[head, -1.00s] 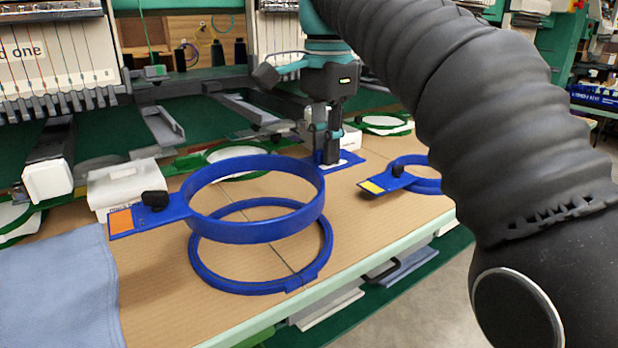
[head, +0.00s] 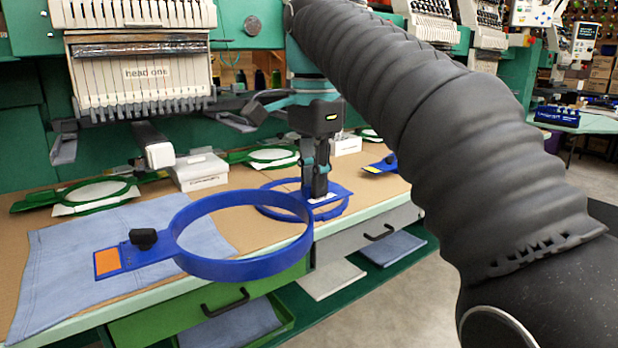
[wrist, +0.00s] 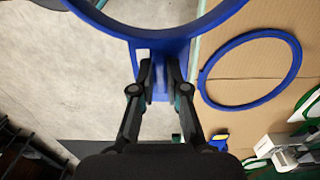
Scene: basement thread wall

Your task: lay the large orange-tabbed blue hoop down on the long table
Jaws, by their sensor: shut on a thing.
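My gripper (head: 316,192) is shut on the blue bracket at the right end of the large orange-tabbed blue hoop (head: 225,270). The hoop is held level in the air, its orange tab (head: 108,261) and black knob pointing left. In the wrist view the hoop (wrist: 165,36) runs ahead of the fingertips (wrist: 158,72), with floor below them. The long table (head: 255,182) lies behind and below. A separate plain blue ring (head: 265,209) lies on it, partly hidden by the held hoop; the wrist view shows this ring (wrist: 297,62) whole, beside the gripper.
A light blue cloth (head: 60,245) covers the table's left part. Green hoops (head: 75,194) and a white box (head: 200,171) stand along the back. A yellow-tabbed blue hoop (head: 381,164) lies at the right. Embroidery machine heads (head: 140,60) hang above. Drawers (head: 200,310) are below the front edge.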

